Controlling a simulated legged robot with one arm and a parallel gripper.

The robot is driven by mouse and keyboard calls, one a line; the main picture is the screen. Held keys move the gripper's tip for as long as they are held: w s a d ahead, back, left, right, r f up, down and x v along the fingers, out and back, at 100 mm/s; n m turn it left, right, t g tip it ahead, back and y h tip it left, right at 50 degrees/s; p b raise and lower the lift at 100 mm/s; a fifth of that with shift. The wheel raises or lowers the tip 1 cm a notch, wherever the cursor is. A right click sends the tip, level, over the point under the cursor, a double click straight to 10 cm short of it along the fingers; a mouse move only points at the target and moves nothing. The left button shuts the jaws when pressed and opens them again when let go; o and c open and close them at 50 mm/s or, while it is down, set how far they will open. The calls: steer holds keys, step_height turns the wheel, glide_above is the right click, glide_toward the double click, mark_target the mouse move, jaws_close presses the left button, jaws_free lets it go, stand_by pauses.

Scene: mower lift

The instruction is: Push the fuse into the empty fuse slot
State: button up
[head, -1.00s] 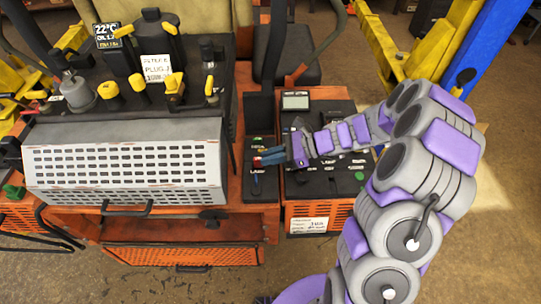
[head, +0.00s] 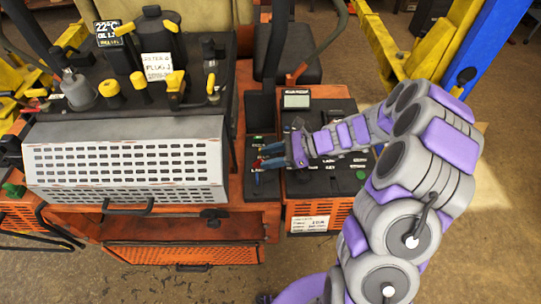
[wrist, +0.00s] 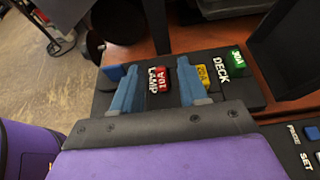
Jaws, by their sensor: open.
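A red fuse marked 10A (wrist: 161,82) stands in the black fuse panel (wrist: 216,62) beside the LAMP label. My gripper (wrist: 157,70) is open, with one blue finger on each side of the red fuse and a visible gap to it. I cannot tell whether the fuse is fully seated. A yellow fuse (wrist: 203,78) stands just right of the right finger and is partly hidden by it. A green fuse (wrist: 237,58) is by the DECK label. In the head view my gripper (head: 262,157) is over the fuse panel (head: 262,187), pointing left.
A blue piece (wrist: 115,73) shows at the panel's left end. Left of the panel is a grey perforated cover (head: 125,165). A black upright post (head: 260,112) rises behind the panel. A black console with a display (head: 296,99) lies under my wrist.

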steer(key=shift+d, duration=0.1)
steer(key=p+v, duration=0.1)
steer(key=v, duration=1.6)
steer(key=shift+d, duration=0.15)
